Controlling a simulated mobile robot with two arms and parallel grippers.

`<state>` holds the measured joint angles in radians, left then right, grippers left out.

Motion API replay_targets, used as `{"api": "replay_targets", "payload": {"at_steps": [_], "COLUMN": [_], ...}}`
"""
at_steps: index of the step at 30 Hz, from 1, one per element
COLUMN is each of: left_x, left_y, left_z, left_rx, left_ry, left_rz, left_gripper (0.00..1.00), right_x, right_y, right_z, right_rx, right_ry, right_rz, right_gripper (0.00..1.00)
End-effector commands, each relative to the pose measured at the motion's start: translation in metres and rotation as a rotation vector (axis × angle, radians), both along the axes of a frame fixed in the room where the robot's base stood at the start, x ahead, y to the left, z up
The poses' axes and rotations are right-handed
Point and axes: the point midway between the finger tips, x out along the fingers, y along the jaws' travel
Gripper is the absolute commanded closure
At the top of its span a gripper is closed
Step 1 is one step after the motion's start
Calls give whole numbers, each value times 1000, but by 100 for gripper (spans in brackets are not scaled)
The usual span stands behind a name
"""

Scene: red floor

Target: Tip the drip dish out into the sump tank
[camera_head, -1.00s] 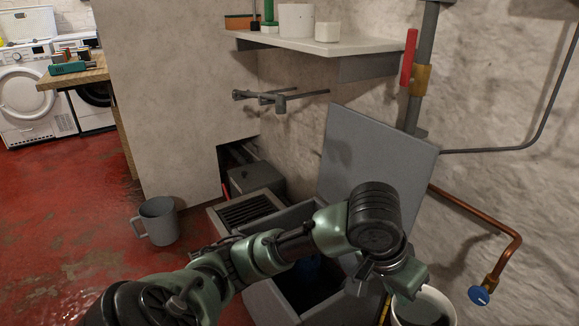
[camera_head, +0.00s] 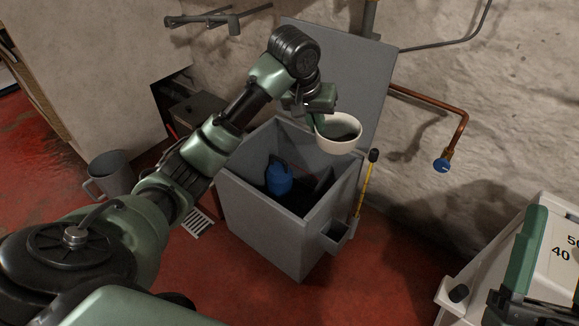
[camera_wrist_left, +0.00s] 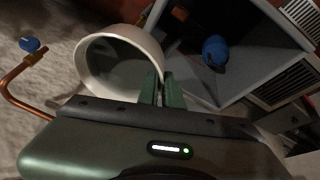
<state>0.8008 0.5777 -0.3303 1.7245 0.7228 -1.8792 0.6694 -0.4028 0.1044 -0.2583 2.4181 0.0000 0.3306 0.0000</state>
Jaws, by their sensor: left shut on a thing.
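The drip dish (camera_head: 352,147) is a round, cream-white bowl with something dark inside. My left gripper (camera_head: 318,118) is shut on its rim; the fingers (camera_wrist_left: 162,92) and the dish (camera_wrist_left: 84,68) also show in the left wrist view. The dish appears roughly upright, held above the back right part of the sump tank (camera_head: 262,220). I cannot tell its exact tilt. The tank is a grey open box with its lid (camera_head: 350,75) raised behind. A blue object (camera_head: 279,180) sits inside the tank. My right gripper (camera_head: 555,255) is partly in view at the lower right, its fingers apart.
A yellow stick with a black top (camera_head: 366,185) stands at the tank's right side. A copper pipe (camera_head: 425,102) with a blue valve knob (camera_head: 441,166) runs along the wall. A white container with numbers (camera_head: 490,250) is at right.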

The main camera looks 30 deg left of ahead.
Motion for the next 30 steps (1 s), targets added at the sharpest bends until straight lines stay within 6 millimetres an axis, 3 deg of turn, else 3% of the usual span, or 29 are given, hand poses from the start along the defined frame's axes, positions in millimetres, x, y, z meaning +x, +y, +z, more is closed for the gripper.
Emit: {"api": "replay_targets", "payload": {"at_steps": [7,16,24,30], "left_x": [46,73,68,50], "left_y": [72,168,239,265], "left_z": [12,-9,-61,-113], "left_rx": [-7,-12,-17,-19], "left_ry": [4,11,16,21], "left_rz": [146,310,418,448], "left_gripper": [100,100,100,100], "right_x": [34,50,30,-7], "right_y": [3,-3,-20,-36], "right_z": [-38,-108,-179,-222], "right_rx": [-84,-193,-291,-355], "right_ry": [294,694,1094,1381], "right_rz": [-16,-39,-60,-74], "right_gripper": [40,40,40,40]}}
